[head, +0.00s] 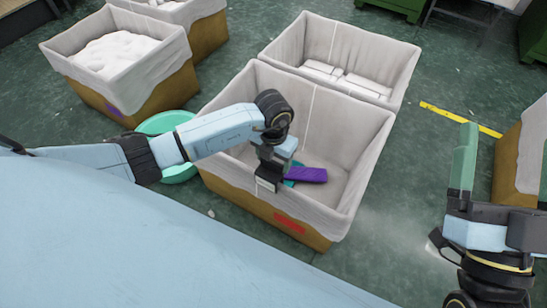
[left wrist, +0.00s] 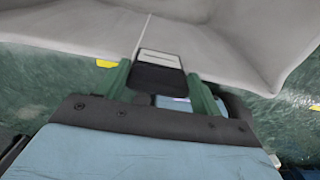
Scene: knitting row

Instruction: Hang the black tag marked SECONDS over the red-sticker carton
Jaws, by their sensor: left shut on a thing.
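The red-sticker carton (head: 345,213) stands in the middle of the head view, lined with pale cloth, its red sticker (head: 290,223) low on the front side. My left gripper (head: 273,170) is over its front part, near the front rim. It is shut on the black tag (head: 267,184), which also shows between the green fingers in the left wrist view (left wrist: 158,76), with a pale strip at its end. Its lettering cannot be read. Whether the tag touches the rim cannot be told. My right gripper (head: 506,150) is open and empty at the right, away from the carton.
A purple thing (head: 307,174) shows inside the carton. Behind stands a lined carton (head: 398,58) with white packets. At the upper left, a carton (head: 60,45) holds white material. A turquoise basin (head: 165,122) stands left. Another carton (head: 507,160) is at the right edge.

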